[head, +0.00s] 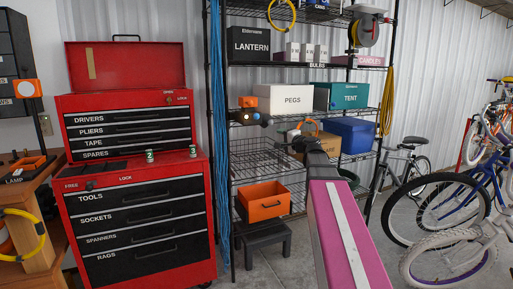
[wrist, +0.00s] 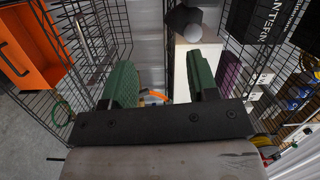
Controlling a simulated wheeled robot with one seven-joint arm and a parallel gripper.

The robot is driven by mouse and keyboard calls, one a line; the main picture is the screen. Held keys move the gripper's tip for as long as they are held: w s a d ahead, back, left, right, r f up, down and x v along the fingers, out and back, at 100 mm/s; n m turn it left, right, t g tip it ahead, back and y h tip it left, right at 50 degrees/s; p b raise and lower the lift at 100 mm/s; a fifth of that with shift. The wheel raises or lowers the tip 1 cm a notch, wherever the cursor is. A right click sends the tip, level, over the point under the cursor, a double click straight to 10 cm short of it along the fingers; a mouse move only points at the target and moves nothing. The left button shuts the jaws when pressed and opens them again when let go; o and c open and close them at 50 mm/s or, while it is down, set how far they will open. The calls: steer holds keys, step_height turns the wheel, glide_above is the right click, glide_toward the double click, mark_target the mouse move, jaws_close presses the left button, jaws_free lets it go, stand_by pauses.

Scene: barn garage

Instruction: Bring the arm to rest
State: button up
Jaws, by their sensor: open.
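My arm (head: 342,230), pink with a white stripe, reaches up and forward from the lower right of the head view toward the wire shelf rack. Its dark end and my gripper are in front of the middle shelves, partly hidden by the arm itself. In the wrist view my gripper (wrist: 162,82) shows two green finger pads set well apart. Nothing is held between them. Through the gap I see the corrugated wall and a small orange thing beyond.
The wire rack (head: 233,165) holds a PEGS box (head: 286,100), a TENT box (head: 342,97) and a blue bin (head: 351,132). An orange bin (head: 264,203) sits low, also in the wrist view (wrist: 27,45). A red tool chest (head: 138,220) stands left; bicycles (head: 455,205) stand right.

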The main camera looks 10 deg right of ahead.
steer(key=s+a+f+n+g+h, duration=0.1)
steer(key=s+a+f+n+g, duration=0.2)
steer(key=f, duration=0.7)
steer(key=s+a+f+n+g+h, duration=0.1)
steer(key=s+f+g, duration=0.25)
steer(key=f, duration=0.55)
steer(key=s+a+f+n+g+h, duration=0.1)
steer(key=s+a+f+n+g, duration=0.2)
steer(key=f, duration=0.7)
steer(key=s+d+f+n+g+h, duration=0.3)
steer(key=s+f+g+h, duration=0.3)
steer(key=s+f, duration=1)
steer(key=shift+s+d+f, duration=0.3)
steer(key=shift+s+f, duration=0.1)
steer(key=shift+s, duration=0.4)
